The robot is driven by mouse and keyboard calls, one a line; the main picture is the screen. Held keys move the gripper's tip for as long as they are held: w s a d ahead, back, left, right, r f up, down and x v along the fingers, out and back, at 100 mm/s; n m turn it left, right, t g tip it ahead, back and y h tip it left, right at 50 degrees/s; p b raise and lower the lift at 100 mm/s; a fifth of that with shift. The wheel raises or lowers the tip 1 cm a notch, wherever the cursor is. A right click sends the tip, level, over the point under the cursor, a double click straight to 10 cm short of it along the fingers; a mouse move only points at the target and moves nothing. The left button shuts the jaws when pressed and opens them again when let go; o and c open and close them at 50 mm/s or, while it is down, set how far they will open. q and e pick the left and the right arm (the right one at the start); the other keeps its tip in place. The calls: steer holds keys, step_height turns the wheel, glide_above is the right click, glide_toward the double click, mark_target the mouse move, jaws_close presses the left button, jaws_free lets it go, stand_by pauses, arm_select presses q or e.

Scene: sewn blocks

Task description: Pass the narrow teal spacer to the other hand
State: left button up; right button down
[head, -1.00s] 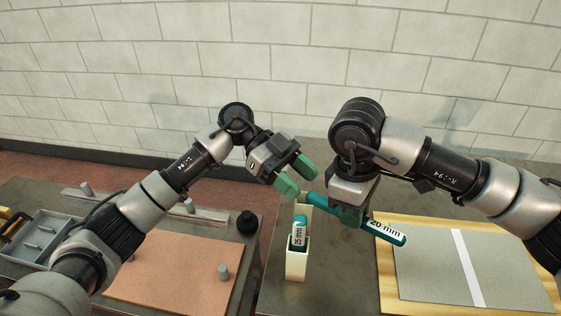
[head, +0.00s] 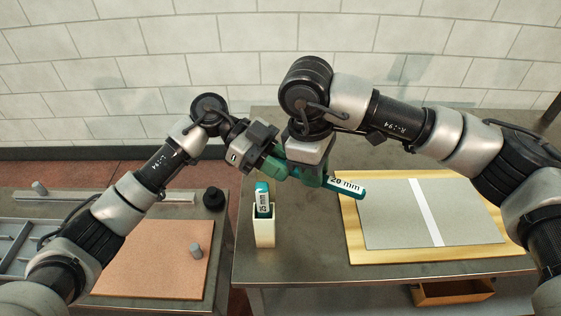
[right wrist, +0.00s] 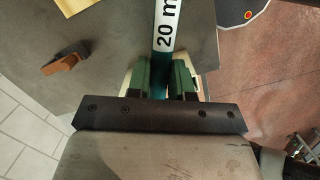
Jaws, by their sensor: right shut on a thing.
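The narrow teal spacer (head: 343,186) carries a white "20 mm" label. My right gripper (head: 313,173) is shut on it and holds it above the table. In the right wrist view the spacer (right wrist: 166,40) runs between the green fingers of the right gripper (right wrist: 163,80). My left gripper (head: 273,163) is at the spacer's left end, close beside the right gripper. The overlap of fingers and spacer hides whether the left fingers touch it or are closed.
A teal "25 mm" spacer (head: 262,196) stands in a cream holder (head: 264,236) below the grippers. A grey mat with a white stripe (head: 390,215) lies on a wooden board (head: 353,232) at right. An orange mat (head: 140,270) and black knob (head: 214,198) are at left.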

steer(key=c, duration=0.9)
jaws_free()
steer(key=shift+s, duration=0.1)
